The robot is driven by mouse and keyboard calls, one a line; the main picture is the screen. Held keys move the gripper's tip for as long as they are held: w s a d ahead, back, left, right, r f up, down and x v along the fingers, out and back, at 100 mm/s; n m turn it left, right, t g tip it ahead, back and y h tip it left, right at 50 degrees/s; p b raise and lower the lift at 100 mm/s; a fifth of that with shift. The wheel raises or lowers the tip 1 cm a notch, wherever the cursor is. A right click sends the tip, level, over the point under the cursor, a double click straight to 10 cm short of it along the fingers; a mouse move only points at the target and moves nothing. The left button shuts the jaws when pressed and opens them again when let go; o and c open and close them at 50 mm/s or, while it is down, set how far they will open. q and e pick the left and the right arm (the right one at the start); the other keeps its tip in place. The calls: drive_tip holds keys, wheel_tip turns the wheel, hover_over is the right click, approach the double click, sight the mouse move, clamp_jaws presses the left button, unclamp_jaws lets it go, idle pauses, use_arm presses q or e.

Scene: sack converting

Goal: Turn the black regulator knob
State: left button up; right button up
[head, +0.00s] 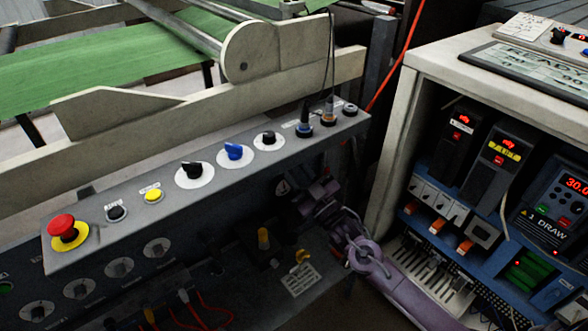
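A grey control panel (222,185) runs diagonally across the left half of the head view. Two black knobs stand on white discs on its sloped top: a larger black knob (191,170) and a smaller black knob (268,138). I cannot tell which is called the regulator. A blue knob (234,151) sits between them. My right gripper (294,190) is at the end of the purple arm from the lower right. It is below the panel's front edge, apart from both knobs. Its fingers are dark and partly hidden in shadow. My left gripper is not in view.
A red emergency button (62,226), a yellow button (153,195) and plugged cables (328,113) share the panel top. Several dials (120,267) line its lower front. An open electrical cabinet (425,130) stands right, close to my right arm. Space above the knobs looks clear.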

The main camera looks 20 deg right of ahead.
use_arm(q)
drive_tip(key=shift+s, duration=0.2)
use_arm(e)
drive_tip(key=o, duration=1)
drive_tip(key=shift+c, duration=0.2)
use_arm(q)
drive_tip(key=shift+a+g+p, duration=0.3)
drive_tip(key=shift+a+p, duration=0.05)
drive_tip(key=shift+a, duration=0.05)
use_arm(e)
drive_tip(key=v, duration=0.7)
drive_tip(key=shift+s+d+f, duration=0.15)
drive_tip(key=shift+s+f, duration=0.05)
drive_tip(key=shift+s, duration=0.1)
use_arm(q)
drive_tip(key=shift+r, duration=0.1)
